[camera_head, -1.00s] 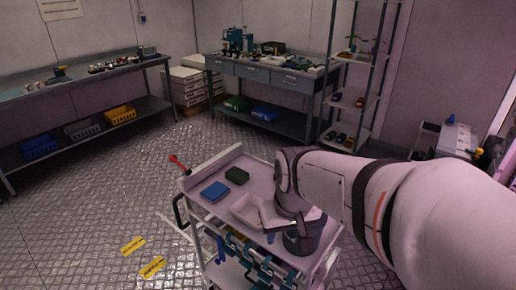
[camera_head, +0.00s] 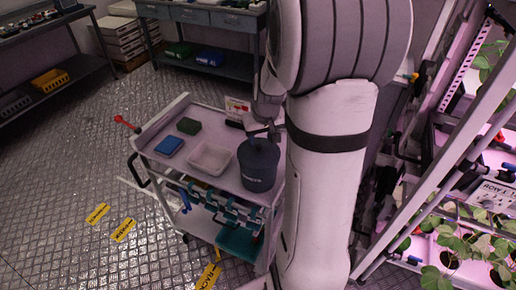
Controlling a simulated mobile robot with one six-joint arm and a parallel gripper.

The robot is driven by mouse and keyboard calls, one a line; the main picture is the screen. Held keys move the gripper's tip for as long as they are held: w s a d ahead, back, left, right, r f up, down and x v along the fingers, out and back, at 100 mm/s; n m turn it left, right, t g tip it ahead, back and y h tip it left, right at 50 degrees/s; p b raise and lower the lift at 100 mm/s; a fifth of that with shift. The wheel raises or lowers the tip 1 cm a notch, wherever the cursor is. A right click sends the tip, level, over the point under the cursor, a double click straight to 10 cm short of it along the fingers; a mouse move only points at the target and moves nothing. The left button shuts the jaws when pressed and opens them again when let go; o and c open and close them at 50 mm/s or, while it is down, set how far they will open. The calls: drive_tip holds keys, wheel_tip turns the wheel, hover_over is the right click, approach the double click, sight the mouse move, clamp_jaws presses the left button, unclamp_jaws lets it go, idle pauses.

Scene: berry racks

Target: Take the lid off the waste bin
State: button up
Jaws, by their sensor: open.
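The dark blue-grey waste bin (camera_head: 258,176) stands upright on the right part of the white cart's top. Its lid (camera_head: 259,148) appears to sit on it; the same dark colour makes the seam hard to see. My gripper (camera_head: 262,129) is just behind and above the lid, partly hidden by my arm. It is open and holds nothing that I can see. I cannot tell whether its fingers touch the lid.
A red-ended handle (camera_head: 124,121) sticks out at the left. A plant rack (camera_head: 455,150) stands at the right.

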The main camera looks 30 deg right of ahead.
sight(259, 146)
drive_tip(key=shift+p+x, duration=0.3)
drive_tip(key=shift+x, duration=1.55)
drive_tip(key=shift+a, duration=0.1)
clamp_jaws()
